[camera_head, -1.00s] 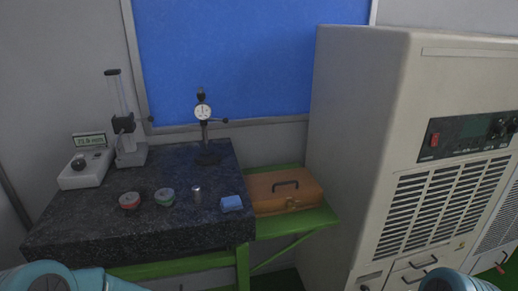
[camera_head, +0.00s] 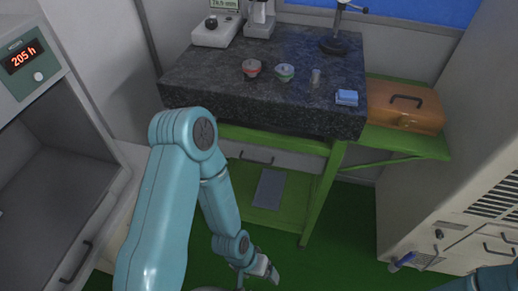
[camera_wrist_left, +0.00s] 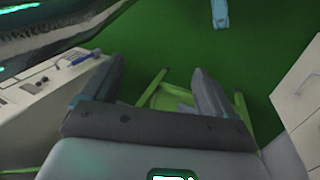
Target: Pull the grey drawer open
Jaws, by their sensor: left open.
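A pale grey drawer front (camera_head: 285,160) with a dark handle (camera_head: 257,159) shows under the black stone slab of the green bench. I cannot tell whether it is the task's drawer, as other fronts with handles are in view. My left gripper (camera_head: 262,268) is low over the green floor, in front of the bench and apart from that handle. In the left wrist view its two fingers (camera_wrist_left: 158,88) are spread, with nothing between them. My right gripper is out of view; only part of its arm shows at the lower right.
A grey cabinet (camera_head: 70,130) with a 205 h display stands at left. An orange case (camera_head: 405,118) lies on the green shelf. The floor (camera_head: 335,265) is clear.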

